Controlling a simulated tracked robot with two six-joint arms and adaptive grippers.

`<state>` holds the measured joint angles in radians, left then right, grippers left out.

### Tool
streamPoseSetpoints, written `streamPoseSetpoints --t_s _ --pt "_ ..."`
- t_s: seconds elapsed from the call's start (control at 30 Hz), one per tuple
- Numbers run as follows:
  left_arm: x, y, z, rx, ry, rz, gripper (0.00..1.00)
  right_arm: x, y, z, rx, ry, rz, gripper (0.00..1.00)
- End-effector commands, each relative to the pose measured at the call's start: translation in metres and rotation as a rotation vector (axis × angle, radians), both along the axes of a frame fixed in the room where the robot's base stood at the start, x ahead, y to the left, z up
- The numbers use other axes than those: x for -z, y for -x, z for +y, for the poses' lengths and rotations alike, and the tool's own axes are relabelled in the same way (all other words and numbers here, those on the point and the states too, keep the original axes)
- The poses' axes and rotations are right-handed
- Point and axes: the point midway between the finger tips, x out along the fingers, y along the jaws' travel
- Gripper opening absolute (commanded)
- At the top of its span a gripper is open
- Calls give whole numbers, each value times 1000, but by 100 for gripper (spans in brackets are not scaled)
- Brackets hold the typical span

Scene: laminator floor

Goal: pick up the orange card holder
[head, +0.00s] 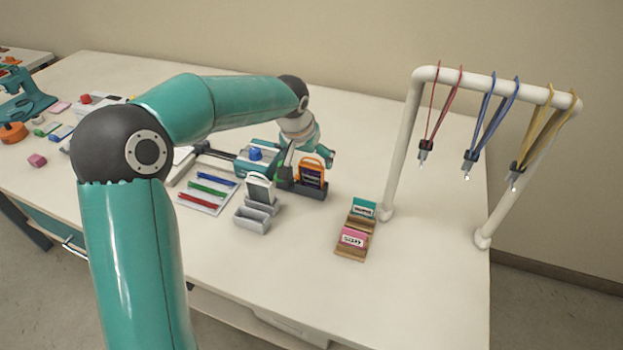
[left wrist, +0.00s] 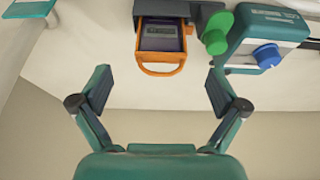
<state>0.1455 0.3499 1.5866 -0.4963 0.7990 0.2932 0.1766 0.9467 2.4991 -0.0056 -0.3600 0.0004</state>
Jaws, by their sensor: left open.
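The orange card holder (head: 311,173), with a dark card in it and a loop at its top, stands upright in a dark grey stand (head: 318,193). In the left wrist view the orange card holder (left wrist: 161,64) shows at the top middle, its loop towards my gripper. My left gripper (head: 308,156) is open at the holder's upper end. In the left wrist view the left gripper's fingers (left wrist: 160,92) are spread wide, one to each side of the holder's line, with nothing between the tips. My right gripper is in neither view.
A white card holder (head: 261,189) stands in a grey stand just left. A teal machine with a blue knob (left wrist: 266,56) and a green knob (left wrist: 216,36) is close by. A wooden card rack (head: 356,243) and a white lanyard frame (head: 400,150) stand to the right.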

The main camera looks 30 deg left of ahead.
Motion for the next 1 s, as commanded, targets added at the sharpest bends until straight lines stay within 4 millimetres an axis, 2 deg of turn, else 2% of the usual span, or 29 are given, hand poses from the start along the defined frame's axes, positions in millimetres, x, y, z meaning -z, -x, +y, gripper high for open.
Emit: streamPoseSetpoints --t_s 0.33,0.6,0.9,1.0 --pt "24 -9 3 0 1 4 98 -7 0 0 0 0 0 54" --pt "58 -22 7 0 0 2 98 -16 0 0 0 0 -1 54" --pt "62 -24 7 0 1 -1 98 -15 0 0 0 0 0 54" --pt "62 -24 7 0 0 -1 81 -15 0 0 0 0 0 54"
